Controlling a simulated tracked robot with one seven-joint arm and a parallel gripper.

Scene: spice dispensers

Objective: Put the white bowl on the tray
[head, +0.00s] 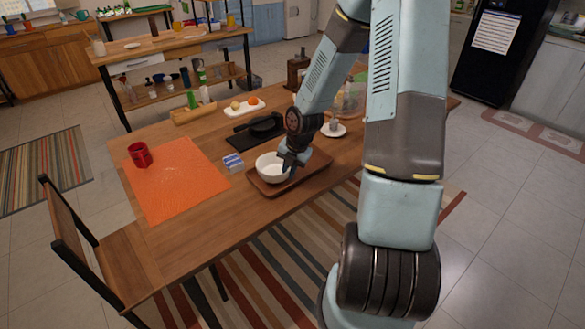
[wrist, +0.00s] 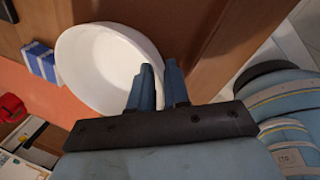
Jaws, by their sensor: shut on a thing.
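The white bowl (head: 271,168) is upright at the left part of the brown wooden tray (head: 308,174) on the table. In the head view it appears over the tray's surface; I cannot tell whether its base touches it. My gripper (head: 291,164) is at the bowl's right rim, pointing down. In the wrist view the white bowl (wrist: 100,65) fills the upper left, and my gripper's two blue fingers (wrist: 160,88) are shut on its rim, one finger inside and one outside. The bowl's underside is hidden.
A blue and white box (head: 233,162) stands just left of the tray. An orange mat (head: 175,185) with a red mug (head: 140,155) lies further left. A black pan (head: 262,128) on a dark board is behind the bowl. A white saucer with a cup (head: 334,129) stands behind right.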

